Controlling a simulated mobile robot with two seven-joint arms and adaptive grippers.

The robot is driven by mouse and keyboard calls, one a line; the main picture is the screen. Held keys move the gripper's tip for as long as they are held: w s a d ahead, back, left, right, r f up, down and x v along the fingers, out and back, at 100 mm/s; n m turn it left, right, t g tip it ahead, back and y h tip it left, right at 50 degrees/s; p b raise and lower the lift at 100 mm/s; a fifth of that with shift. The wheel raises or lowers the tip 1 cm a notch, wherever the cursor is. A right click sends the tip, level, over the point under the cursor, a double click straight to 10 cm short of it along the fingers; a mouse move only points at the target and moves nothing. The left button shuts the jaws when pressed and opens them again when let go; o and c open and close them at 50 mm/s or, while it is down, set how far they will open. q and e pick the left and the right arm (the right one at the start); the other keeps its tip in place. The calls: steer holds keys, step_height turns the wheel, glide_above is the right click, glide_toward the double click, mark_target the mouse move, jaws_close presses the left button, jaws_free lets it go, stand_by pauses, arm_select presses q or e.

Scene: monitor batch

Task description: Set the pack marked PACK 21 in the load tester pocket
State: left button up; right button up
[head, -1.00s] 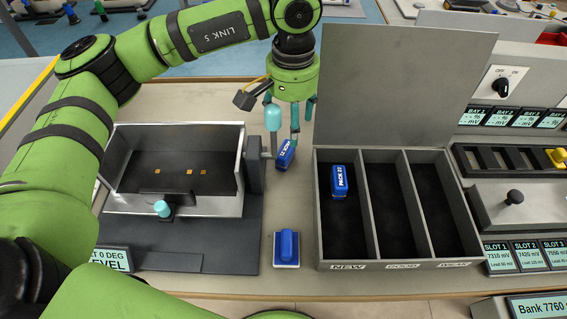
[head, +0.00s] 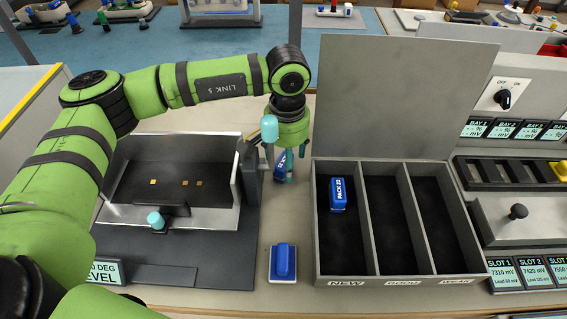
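A blue pack (head: 280,166) stands on the bench just right of the grey tilting tray; its label is mostly covered, so I cannot read its number now. My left gripper (head: 291,168) points down at it, with the teal fingers beside and partly in front of the pack. I cannot tell whether they touch or grip it. Another blue pack (head: 338,194), its label hard to read, lies in the NEW compartment of the grey box (head: 399,281). At right, a tester-like unit has a plate with a black knob (head: 517,212) above the slot displays (head: 535,269). My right gripper is not in view.
The metal tray (head: 190,213) stands at left with a teal knob (head: 156,220) and a level display (head: 104,272). A blue-handled block (head: 283,262) sits in front. The box's raised lid (head: 400,95) stands behind it. A bay rack (head: 500,172) is at right.

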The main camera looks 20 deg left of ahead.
arm_select(q)
jaws_close()
steer(key=shift+r, duration=0.1)
